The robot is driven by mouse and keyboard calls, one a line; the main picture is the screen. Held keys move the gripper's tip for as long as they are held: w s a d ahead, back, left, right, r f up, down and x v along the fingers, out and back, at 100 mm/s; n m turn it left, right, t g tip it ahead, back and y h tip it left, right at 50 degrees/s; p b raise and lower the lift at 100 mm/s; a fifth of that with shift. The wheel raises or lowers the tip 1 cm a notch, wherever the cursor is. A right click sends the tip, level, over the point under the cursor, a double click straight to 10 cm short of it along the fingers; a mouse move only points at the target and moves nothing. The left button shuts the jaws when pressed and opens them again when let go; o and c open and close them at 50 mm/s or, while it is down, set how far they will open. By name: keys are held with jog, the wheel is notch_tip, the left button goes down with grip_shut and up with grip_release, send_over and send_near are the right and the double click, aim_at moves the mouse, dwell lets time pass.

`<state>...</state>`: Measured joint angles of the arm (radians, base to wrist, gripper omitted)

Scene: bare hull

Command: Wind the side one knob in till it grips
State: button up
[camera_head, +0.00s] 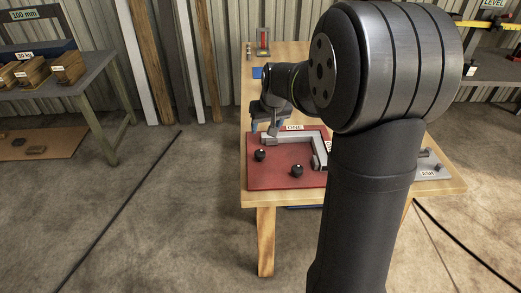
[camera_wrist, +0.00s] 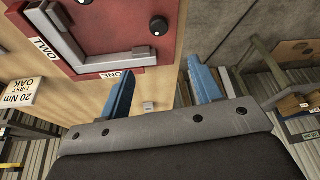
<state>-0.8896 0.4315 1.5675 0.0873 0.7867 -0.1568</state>
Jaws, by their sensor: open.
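A red board (camera_head: 258,178) lies on the wooden table, with a grey L-shaped frame (camera_head: 296,138) along its back and right sides. A label ONE (camera_head: 294,127) is at the back side; it also shows in the wrist view (camera_wrist: 109,74), with TWO (camera_wrist: 43,47) at another side. A black knob (camera_head: 260,155) is near the free end of side one, and shows in the wrist view (camera_wrist: 159,25). A second black knob (camera_head: 297,170) is nearer the front. My gripper (camera_wrist: 160,67) has its blue fingers apart and empty, off the board's side-one edge. My arm hides the board's right part.
The wooden table (camera_head: 258,200) has a grey plate (camera_head: 428,165) at right and a red-framed stand (camera_head: 263,40) at back. A side bench (camera_head: 90,70) with weights stands left. A sign reading 20 Nm, first oak (camera_wrist: 17,92) shows in the wrist view.

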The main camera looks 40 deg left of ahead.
send_near(260, 152)
jog(key=shift+n, duration=0.3)
jog(key=x, duration=0.8)
jog(key=shift+f, duration=0.3)
jog(key=c, duration=1)
